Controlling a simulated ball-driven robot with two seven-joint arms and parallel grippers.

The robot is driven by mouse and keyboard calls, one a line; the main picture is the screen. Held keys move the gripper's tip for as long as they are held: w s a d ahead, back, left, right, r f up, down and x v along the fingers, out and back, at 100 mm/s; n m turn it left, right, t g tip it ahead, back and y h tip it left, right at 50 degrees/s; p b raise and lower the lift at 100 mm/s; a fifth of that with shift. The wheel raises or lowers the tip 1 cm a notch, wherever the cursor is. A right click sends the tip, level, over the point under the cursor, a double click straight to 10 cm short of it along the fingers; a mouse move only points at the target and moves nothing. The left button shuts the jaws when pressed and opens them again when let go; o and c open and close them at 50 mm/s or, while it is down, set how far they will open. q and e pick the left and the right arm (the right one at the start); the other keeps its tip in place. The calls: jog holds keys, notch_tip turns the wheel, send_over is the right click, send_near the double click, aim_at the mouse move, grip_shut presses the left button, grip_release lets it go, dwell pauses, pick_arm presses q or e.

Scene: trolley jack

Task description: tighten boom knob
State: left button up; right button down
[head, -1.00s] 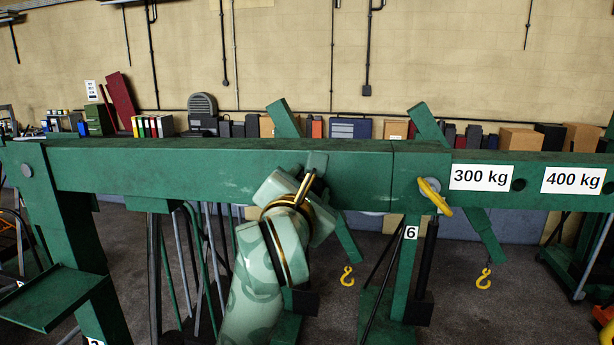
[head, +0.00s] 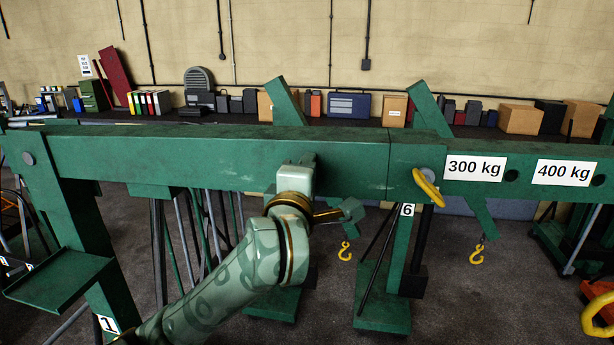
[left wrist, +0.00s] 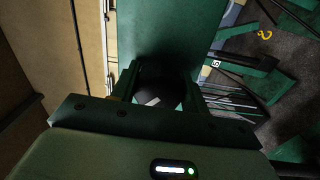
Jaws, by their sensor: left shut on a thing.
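The boom knob (left wrist: 160,92) is a dark round knob in the left wrist view, against the green boom (left wrist: 160,35). My left gripper (left wrist: 160,84) is shut on it, one finger on each side. In the head view the green boom (head: 220,160) runs across the picture. My left arm comes up from the lower left to the boom's near face, and its wrist hides the fingers and the knob there. My right gripper is in neither view.
Yellow hooks (head: 345,251) hang behind. A green ledge (head: 58,275) juts out at left.

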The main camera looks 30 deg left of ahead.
pick_arm(q)
jog(key=m, duration=0.5)
jog(key=shift+f+m, duration=0.1)
jog(key=shift+m, duration=0.2)
jog(key=m, duration=0.5)
jog(key=shift+a+f+m, duration=0.1)
jog(key=shift+m, duration=0.6)
jog(key=o, duration=1)
